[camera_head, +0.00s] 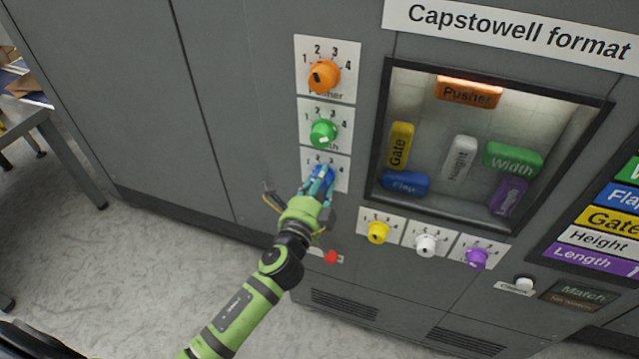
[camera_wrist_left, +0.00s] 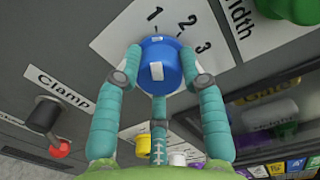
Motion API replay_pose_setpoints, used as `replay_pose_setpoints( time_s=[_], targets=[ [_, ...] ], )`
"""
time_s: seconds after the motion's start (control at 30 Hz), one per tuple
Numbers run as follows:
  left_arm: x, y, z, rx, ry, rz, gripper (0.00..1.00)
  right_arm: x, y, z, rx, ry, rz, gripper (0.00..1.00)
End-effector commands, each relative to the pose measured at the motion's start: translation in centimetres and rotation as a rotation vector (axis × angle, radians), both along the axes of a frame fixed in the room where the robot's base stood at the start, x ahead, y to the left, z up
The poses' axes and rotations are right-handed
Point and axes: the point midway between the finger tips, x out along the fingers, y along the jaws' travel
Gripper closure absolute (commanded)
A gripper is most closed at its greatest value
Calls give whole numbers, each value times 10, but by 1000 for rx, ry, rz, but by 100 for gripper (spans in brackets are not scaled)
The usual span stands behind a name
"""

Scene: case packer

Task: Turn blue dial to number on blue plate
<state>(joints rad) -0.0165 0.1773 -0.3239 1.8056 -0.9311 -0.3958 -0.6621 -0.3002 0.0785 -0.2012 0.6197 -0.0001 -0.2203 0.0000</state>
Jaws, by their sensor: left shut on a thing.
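The blue dial (camera_head: 323,174) sits on a white scale plate in the column of dials on the grey cabinet. In the left wrist view the blue dial (camera_wrist_left: 158,68) carries white marks, with the numbers 1, 2 and 3 showing around it. My right gripper is not in view.
An orange dial (camera_head: 324,74) and a green dial (camera_head: 323,133) are above. Yellow (camera_head: 378,232), white (camera_head: 425,245) and purple (camera_head: 476,258) dials line up below the window (camera_head: 368,160). A Clamp lever (camera_wrist_left: 44,114) is close to the left finger.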

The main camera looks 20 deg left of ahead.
Motion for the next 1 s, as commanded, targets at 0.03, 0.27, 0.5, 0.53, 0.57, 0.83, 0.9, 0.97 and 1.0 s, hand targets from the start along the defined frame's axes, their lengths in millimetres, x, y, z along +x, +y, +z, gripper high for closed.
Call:
replay_pose_setpoints(
  time_s=[0.03,0.27,0.5,0.53,0.57,0.83,0.9,0.97,1.0],
  targets=[
    [3,4,8,-2,-16,7,92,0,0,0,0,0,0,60],
    [3,4,9,-4,-16,8,92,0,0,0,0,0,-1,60],
    [3,4,8,-3,-16,7,36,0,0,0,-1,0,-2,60],
    [3,4,8,-3,-15,7,36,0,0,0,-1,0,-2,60],
    [3,3,7,-4,-14,6,36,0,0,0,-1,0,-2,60],
    [-2,2,4,-5,-7,3,36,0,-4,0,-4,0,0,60],
    [-9,2,2,-4,-5,3,36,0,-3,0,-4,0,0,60],
    [-19,2,2,-4,-4,2,36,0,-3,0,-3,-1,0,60],
    [-26,2,3,-5,-5,3,36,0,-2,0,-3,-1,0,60]
  ],
)
